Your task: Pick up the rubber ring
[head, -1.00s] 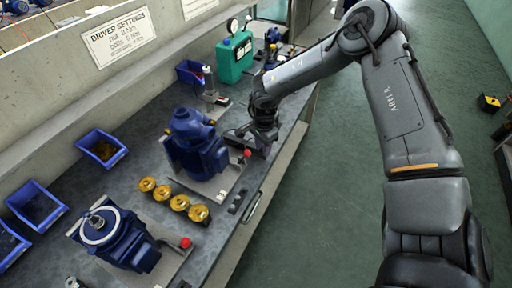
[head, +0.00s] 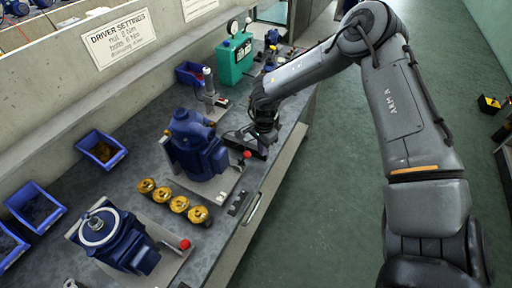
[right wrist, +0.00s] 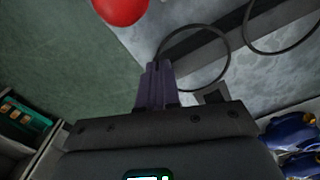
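In the right wrist view, a thin dark rubber ring (right wrist: 228,72) shows just beyond my fingers, its left edge at the fingertips. A second thin dark ring (right wrist: 250,40) shows at the upper right. My right gripper (right wrist: 155,68) has its fingers together, and the edge of the nearer ring appears pinched between the tips. In the head view, my right gripper (head: 250,143) is low over the bench's front edge, right of the blue pump (head: 193,148). The ring is too small to make out there. My left gripper is not in view.
A red knob (head: 247,154) stands close by my right gripper. Several brass caps (head: 179,204) and a second blue pump (head: 118,240) are nearer. Blue bins (head: 102,150) line the back of the bench. A green unit (head: 235,58) stands farther off.

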